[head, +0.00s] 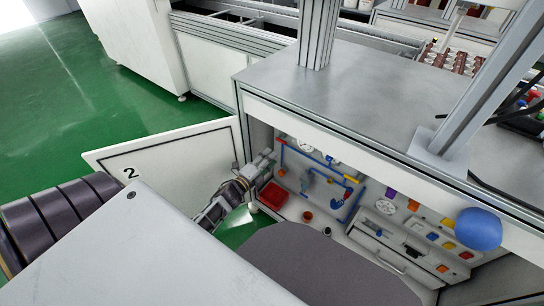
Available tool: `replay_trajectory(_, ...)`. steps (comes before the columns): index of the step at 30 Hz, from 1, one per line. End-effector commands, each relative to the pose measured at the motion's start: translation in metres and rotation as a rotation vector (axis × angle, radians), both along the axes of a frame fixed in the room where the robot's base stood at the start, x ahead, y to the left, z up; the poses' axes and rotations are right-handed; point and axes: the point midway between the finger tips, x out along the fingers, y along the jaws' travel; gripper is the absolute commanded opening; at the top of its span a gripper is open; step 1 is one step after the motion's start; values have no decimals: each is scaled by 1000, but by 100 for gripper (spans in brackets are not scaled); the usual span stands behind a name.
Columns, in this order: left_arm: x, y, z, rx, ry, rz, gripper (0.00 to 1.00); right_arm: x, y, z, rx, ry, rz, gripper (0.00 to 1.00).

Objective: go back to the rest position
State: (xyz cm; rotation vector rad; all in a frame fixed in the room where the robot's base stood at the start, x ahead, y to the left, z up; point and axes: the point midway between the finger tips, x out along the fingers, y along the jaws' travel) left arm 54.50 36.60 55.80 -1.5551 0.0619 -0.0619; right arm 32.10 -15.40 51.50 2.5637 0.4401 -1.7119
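My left gripper (267,162) is in front of the open cabinet, near the hinge side of its door. Its two pale fingers appear a little apart, with nothing seen between them. It is close to the blue pipe on the cabinet's inside panel; whether they touch cannot be told. The cabinet door (170,165), marked 2, stands open to the left. My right gripper is not in view.
Inside the cabinet are blue pipes (310,160), a red bin (273,196), a white gauge (385,207) and several coloured blocks. A blue ball (478,228) shows at the right. A metal worktop (370,95) with posts lies above. Green floor (60,110) is clear at left.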

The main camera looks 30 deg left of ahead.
Motion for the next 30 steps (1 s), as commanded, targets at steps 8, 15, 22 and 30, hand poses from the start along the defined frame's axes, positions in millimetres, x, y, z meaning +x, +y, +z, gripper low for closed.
replay_trajectory(8, -8, 1, 1, 1, 0, 0, 35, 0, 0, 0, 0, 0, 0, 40)
replay_trajectory(15, -8, 1, 0, 1, 0, 0, 35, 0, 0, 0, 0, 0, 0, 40)
replay_trajectory(22, -7, 1, 0, 1, 0, 0, 35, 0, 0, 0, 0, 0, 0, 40)
replay_trajectory(30, -7, 1, 1, -30, 20, 23, 35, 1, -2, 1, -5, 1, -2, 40)
